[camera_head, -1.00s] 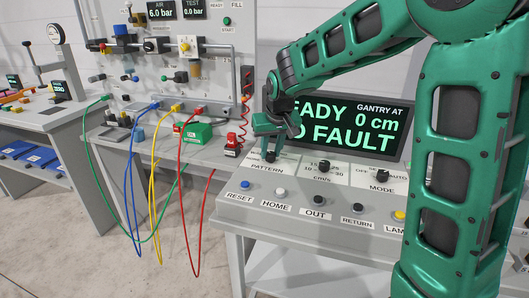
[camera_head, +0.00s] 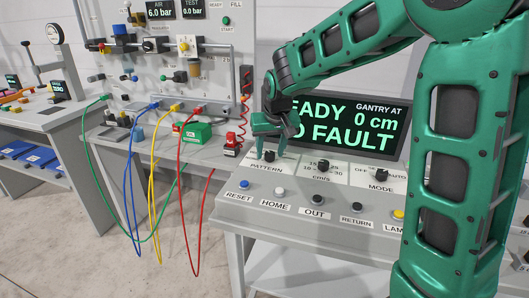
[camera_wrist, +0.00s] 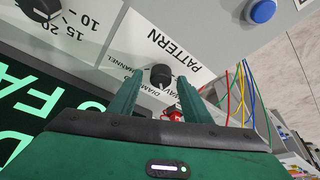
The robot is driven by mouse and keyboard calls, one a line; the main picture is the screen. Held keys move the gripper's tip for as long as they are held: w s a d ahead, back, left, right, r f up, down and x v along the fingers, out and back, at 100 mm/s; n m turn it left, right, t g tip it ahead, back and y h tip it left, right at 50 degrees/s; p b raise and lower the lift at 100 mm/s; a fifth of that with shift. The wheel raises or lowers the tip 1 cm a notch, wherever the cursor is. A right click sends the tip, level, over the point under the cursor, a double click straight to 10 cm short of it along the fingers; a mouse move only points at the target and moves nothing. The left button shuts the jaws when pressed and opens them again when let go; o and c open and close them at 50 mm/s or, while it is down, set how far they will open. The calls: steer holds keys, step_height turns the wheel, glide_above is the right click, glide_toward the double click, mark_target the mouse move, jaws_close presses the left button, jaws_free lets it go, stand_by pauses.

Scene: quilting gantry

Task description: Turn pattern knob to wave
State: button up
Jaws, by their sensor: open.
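The black pattern knob (camera_head: 270,156) sits on a white plate marked PATTERN at the left of the console's sloping panel. It also shows in the wrist view (camera_wrist: 160,75), with small lettering around it that is partly hidden by a finger; I can read part of DIAMOND and CHANNEL. Which label the knob points at is too small to tell. My gripper (camera_head: 271,147) is open just above the knob, with its fingers pointing down. In the wrist view my gripper's two fingers (camera_wrist: 157,91) stand one on each side of the knob, with gaps visible between.
A speed knob (camera_head: 323,165) and a mode knob (camera_head: 382,173) are to the right. A row of buttons, including the blue reset button (camera_head: 244,184), runs along the front. The display (camera_head: 350,126) stands behind and reads 0 cm and FAULT. Coloured hoses hang at the left.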

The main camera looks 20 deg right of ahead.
steer(key=v, duration=1)
steer(key=shift+r, duration=0.25)
steer(key=shift+s+a, duration=0.1)
steer(key=shift+s, duration=0.05)
